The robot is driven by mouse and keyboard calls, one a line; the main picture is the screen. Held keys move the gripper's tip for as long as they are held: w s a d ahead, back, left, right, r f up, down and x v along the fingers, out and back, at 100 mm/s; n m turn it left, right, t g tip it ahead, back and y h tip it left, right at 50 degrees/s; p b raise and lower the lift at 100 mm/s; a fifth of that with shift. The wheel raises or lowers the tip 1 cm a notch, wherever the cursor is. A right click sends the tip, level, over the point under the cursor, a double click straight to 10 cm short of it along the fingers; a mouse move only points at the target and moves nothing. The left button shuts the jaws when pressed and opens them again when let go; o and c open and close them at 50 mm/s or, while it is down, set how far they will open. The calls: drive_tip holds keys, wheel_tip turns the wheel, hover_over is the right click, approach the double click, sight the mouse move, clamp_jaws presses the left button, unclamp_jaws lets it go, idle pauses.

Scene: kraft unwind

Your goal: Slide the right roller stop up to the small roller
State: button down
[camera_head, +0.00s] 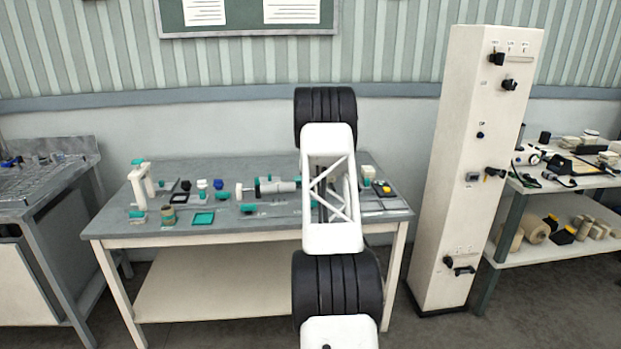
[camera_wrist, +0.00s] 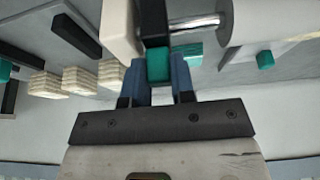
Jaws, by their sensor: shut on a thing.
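In the wrist view my gripper (camera_wrist: 158,70) has its two blue fingers shut on a small teal block (camera_wrist: 158,64), which looks like the roller stop. The teal block sits just in front of a black upright bar (camera_wrist: 153,18). To its right a shiny metal shaft (camera_wrist: 195,22) runs into a pale grey roller (camera_wrist: 258,20); a gap shows between block and roller. A white block (camera_wrist: 120,28) stands close on the left. In the head view my arm hides the gripper and the stop. A grey roller with teal parts (camera_head: 284,186) lies on the bench left of my arm.
The grey bench (camera_head: 170,240) carries a white stand (camera_head: 140,185), a teal tray (camera_head: 203,219) and several small parts. A tall white control column (camera_head: 465,170) stands to the right. Cream stacked pieces (camera_wrist: 80,80) lie left of my gripper in the wrist view.

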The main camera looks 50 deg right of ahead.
drive_tip(key=shift+w+a, duration=0.8)
drive_tip(key=shift+w, duration=0.05)
drive_tip(key=c, duration=1)
unclamp_jaws()
drive_tip(key=shift+o, duration=0.2)
drive_tip(key=shift+r, duration=0.15)
drive_tip(key=v, duration=0.7)
drive_tip(key=shift+r, duration=0.2)
drive_tip(key=shift+s+a, duration=0.1)
drive_tip(key=shift+c, duration=0.2)
